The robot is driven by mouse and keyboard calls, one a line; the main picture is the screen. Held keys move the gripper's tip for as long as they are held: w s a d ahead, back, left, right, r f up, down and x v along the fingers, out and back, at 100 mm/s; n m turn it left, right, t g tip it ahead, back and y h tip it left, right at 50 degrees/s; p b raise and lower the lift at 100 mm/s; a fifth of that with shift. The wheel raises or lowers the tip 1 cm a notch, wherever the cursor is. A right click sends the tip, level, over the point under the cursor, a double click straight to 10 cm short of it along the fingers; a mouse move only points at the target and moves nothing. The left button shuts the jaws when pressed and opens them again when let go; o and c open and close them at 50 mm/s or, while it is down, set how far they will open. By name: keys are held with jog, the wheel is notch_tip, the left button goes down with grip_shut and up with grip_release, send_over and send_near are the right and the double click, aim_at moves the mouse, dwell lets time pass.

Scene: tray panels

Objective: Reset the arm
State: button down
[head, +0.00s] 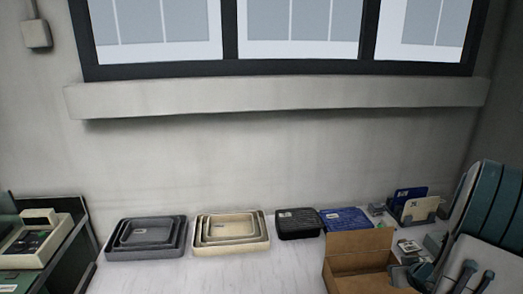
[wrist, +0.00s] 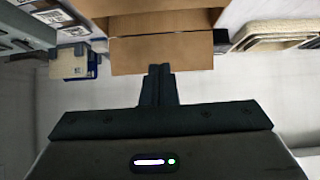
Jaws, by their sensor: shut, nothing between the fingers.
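My gripper (wrist: 160,72) is in the wrist view, with its two dark fingers together and nothing between them. Its fingertips appear in front of an open cardboard box (wrist: 162,56); I cannot tell whether they touch it. In the head view my teal arm (head: 490,215) is folded at the right edge. I cannot clearly make out the gripper there. The cardboard box (head: 358,244) stands on the white table, just left of the arm.
Nested grey trays (head: 180,244) and cream trays (head: 264,240) stand left on the table. A black case (head: 298,224), a blue panel (head: 345,219) and a card holder (head: 420,211) lie further right. The wall and window ledge (head: 280,97) bound the back. The table's front left is clear.

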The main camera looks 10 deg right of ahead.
jog(key=a+r+g+h+b, duration=0.2)
jog(key=a+r+g+h, duration=0.15)
jog(key=a+r, duration=0.7)
jog(key=s+a+r+g+y, duration=0.1)
jog(key=s+a+y, duration=0.1)
jog(key=s+a, duration=0.5)
jog(key=s+a+r+g+y, duration=0.1)
jog(key=s+a, duration=0.6)
jog(key=a, duration=0.7)
jog(key=shift+s+a+r+n+g+y+b, duration=0.15)
jog(key=shift+s+r+n+g+y+b, duration=0.2)
jog(key=shift+y, duration=0.3)
jog(key=shift+s+f, duration=0.1)
